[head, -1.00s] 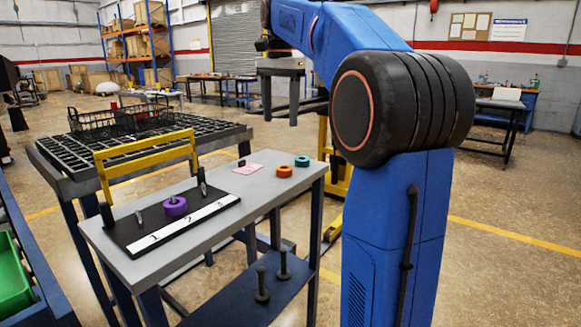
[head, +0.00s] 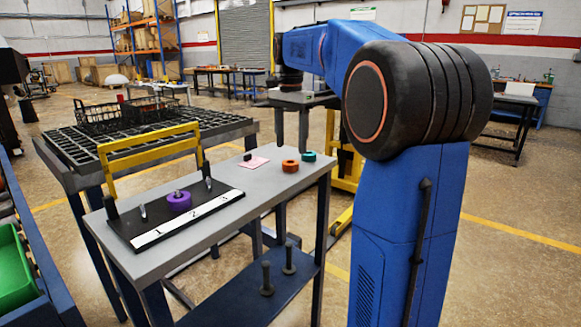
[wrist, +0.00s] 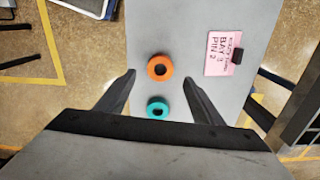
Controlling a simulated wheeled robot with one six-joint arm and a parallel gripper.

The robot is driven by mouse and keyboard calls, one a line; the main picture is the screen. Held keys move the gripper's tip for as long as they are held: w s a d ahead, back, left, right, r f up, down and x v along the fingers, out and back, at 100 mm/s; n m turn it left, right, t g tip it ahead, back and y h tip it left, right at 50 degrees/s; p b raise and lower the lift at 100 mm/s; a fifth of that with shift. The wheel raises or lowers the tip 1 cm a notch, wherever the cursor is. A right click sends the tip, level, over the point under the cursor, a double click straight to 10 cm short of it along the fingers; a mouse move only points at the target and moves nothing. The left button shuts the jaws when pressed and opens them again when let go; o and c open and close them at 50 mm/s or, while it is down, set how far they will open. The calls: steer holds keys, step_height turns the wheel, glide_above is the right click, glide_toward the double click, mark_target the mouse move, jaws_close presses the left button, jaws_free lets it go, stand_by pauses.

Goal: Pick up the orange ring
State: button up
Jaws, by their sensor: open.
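The orange ring (head: 290,166) lies flat on the grey table top (head: 225,207), near its right end. In the wrist view the orange ring (wrist: 150,70) sits between and just past the fingertips, its hole facing up. My gripper (head: 291,148) is open and empty, pointing down above the ring; the fingers also show in the wrist view (wrist: 159,77). A teal ring (head: 309,156) lies close to the orange one; in the wrist view the teal ring (wrist: 148,107) sits between the fingers, nearer the palm.
A pink note (wrist: 220,55) with a small black block (wrist: 237,57) lies beside the rings. A black board (head: 145,222) with pins, a purple ring (head: 179,201) and a yellow handle frame (head: 150,150) stands at the table's left. A black grid table (head: 150,140) is behind.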

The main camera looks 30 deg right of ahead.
mark_target(290, 166)
steer(key=shift+f, duration=2.95)
steer(key=c, duration=1.3)
